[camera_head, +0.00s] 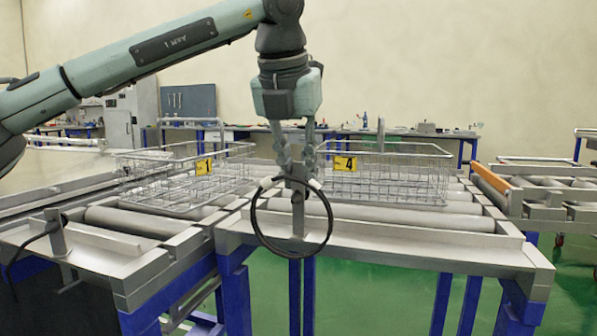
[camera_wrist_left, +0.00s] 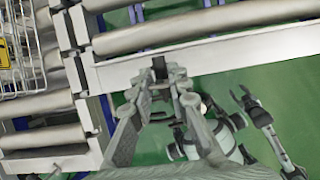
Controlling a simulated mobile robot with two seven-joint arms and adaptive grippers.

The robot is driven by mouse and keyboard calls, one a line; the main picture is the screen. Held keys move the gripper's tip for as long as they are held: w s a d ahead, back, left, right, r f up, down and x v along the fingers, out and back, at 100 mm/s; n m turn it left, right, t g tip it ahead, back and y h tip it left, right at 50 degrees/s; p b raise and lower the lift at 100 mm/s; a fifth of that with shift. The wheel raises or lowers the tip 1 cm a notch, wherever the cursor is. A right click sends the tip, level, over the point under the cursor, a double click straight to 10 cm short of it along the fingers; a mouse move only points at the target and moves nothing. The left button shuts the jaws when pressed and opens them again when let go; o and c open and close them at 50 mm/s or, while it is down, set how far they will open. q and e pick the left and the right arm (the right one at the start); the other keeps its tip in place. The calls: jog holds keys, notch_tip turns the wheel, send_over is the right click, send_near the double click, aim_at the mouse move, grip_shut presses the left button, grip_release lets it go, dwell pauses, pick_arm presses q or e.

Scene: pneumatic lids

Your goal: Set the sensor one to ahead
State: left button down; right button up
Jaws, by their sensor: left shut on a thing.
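A grey sensor bracket (camera_head: 298,218) stands upright on the front rail of the middle conveyor, with a black cable looped around it. My left gripper (camera_head: 297,172) comes down from above and is shut on the top of this sensor. In the left wrist view, the fingers of my left gripper (camera_wrist_left: 160,82) close around the dark, narrow top of the sensor (camera_wrist_left: 159,66). A similar sensor bracket (camera_head: 56,232) with a black cable stands on the left conveyor. No sensor shows a readable number.
A wire basket labelled 1 (camera_head: 187,178) and a wire basket labelled 4 (camera_head: 392,172) sit on the rollers behind the rail. Another roller conveyor (camera_head: 540,190) stands at the right. The green floor (camera_head: 400,285) in front is clear.

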pick_arm(q)
jog(key=c, duration=1.4)
grip_release()
jog(key=shift+c, duration=0.2)
jog(key=shift+r, duration=0.15)
jog(key=v, duration=1.2)
